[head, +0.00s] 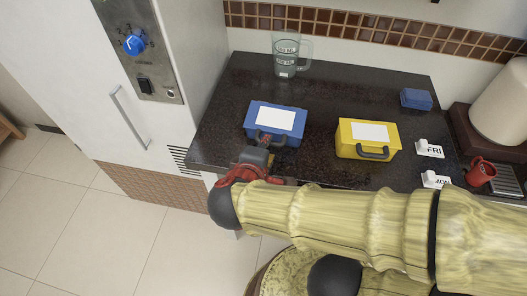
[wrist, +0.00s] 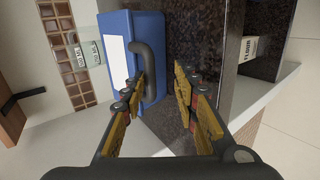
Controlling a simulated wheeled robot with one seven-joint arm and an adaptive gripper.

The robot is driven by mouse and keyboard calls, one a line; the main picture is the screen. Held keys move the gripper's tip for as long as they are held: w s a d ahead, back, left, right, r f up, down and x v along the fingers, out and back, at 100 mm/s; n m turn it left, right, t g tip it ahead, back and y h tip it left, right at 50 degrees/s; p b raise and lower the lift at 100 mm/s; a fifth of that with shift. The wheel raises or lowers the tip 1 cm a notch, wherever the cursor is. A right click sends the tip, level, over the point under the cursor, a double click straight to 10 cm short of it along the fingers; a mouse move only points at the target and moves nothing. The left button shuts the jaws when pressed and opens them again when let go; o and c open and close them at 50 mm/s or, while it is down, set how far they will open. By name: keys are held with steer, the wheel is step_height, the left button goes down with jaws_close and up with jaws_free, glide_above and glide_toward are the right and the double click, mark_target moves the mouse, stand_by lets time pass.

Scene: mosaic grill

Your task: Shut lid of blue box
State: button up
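The blue box (head: 262,111) sits on the dark countertop, with a white label on its top and a dark handle on its front. Its lid looks down in the head view, and I see no clear gap, though my gripper covers part of the front. My gripper (head: 266,146) is at the front of the box. In the wrist view the blue box (wrist: 156,60) and its dark handle fill the upper middle. My gripper (wrist: 160,80) has its fingers spread with nothing between them. One fingertip is close to the handle; I cannot tell whether it touches.
A yellow box (head: 346,143) stands to the right on the counter (head: 225,135). A glass mug (head: 286,58) is at the back, and a small blue block (head: 416,98) is at the back right. White blocks (head: 429,149) and a red mug (head: 481,173) are further right.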

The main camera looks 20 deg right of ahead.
steer(key=v, duration=1.2)
stand_by(0.6)
